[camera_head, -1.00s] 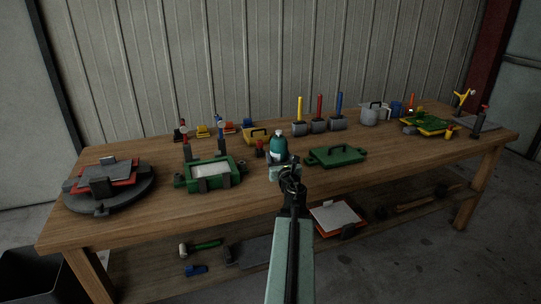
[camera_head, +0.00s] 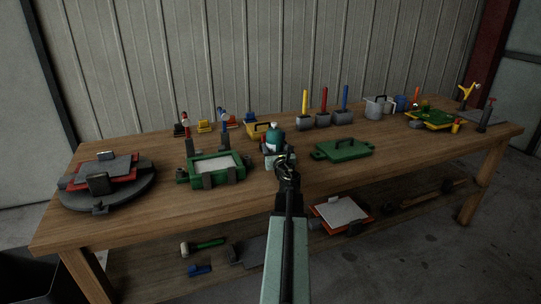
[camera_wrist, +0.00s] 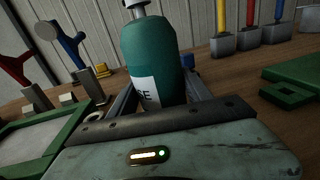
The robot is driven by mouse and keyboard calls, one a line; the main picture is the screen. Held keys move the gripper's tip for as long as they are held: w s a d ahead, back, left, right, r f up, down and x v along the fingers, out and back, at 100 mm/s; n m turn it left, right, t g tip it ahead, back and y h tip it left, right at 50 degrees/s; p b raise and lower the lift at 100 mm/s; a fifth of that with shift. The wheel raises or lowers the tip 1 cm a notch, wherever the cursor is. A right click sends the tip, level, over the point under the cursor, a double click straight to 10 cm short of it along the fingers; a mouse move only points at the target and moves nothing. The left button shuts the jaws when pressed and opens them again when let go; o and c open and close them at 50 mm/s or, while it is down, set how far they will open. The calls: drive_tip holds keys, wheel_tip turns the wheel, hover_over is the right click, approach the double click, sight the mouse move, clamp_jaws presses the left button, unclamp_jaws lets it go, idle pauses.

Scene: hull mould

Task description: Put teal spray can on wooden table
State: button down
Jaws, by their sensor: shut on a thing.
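The teal spray can (camera_head: 275,138) has a white cap and a white label. It stands upright at my gripper (camera_head: 279,158), over the middle of the wooden table (camera_head: 160,210). In the wrist view the can (camera_wrist: 155,55) rises between the jaws of my gripper (camera_wrist: 158,95), which are shut on it. The can's base is hidden by the gripper body, so I cannot tell whether it touches the tabletop.
A green mould box (camera_head: 213,170) is left of the can and a green lid (camera_head: 343,150) is right. Pots with yellow, red and blue handles (camera_head: 324,108) stand behind. A dark turntable (camera_head: 108,190) is at far left. Bare wood lies along the front edge.

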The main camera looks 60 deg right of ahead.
drive_tip(key=shift+w+a+f, duration=0.2)
drive_tip(key=shift+f, duration=0.3)
drive_tip(key=c, duration=0.8)
unclamp_jaws()
drive_tip(key=o, duration=0.3)
drive_tip(key=shift+o, duration=0.2)
